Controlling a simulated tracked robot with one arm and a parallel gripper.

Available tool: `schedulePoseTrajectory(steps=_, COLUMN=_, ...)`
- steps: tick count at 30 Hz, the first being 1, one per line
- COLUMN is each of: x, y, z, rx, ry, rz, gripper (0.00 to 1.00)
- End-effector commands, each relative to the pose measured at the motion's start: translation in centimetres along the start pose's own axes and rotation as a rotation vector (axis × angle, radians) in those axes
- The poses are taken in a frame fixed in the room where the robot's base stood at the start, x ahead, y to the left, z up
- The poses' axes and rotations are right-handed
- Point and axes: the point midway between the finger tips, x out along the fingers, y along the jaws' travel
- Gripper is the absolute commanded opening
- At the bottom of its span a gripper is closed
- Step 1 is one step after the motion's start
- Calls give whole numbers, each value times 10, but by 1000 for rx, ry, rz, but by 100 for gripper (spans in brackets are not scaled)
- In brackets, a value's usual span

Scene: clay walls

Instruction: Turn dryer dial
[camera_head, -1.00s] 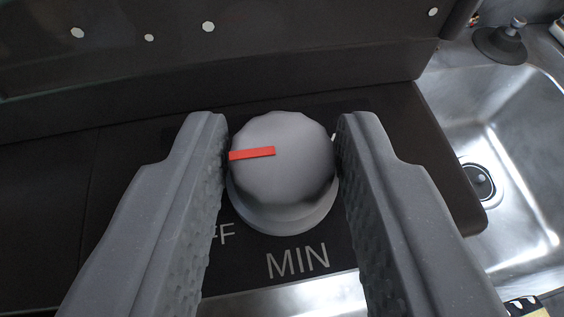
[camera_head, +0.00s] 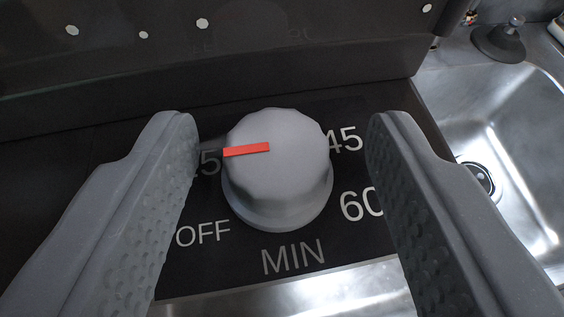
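The dryer dial (camera_head: 280,180) is a grey round knob with a scalloped edge, on a dark panel (camera_head: 345,255). Its red pointer (camera_head: 246,150) points left, toward a partly hidden number ending in 5. The labels OFF, 45, a partly covered 60 and MIN show around the dial. My gripper (camera_head: 285,135) is open, with one dimpled grey finger on each side of the dial. Gaps show between both fingers and the dial, the right one wider. The fingers cover parts of the panel.
A dark wall (camera_head: 220,60) with several pale round spots rises behind the panel. A steel sink (camera_head: 520,130) with a drain lies to the right. A dark round fitting (camera_head: 498,42) sits at the sink's back edge.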

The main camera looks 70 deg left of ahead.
Motion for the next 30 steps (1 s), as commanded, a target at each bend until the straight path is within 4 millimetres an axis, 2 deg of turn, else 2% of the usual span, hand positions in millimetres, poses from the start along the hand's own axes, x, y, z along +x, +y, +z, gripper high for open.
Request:
schedulePoseTrajectory(steps=9, x=0, y=-1, z=0, rx=-1, ry=0, rz=-1, gripper=51)
schedulePoseTrajectory(steps=14, x=-11, y=0, z=0, rx=0, ry=1, rz=-1, gripper=51)
schedulePoseTrajectory(steps=30, x=-102, y=1, z=0, rx=-3, ry=1, rz=1, gripper=51)
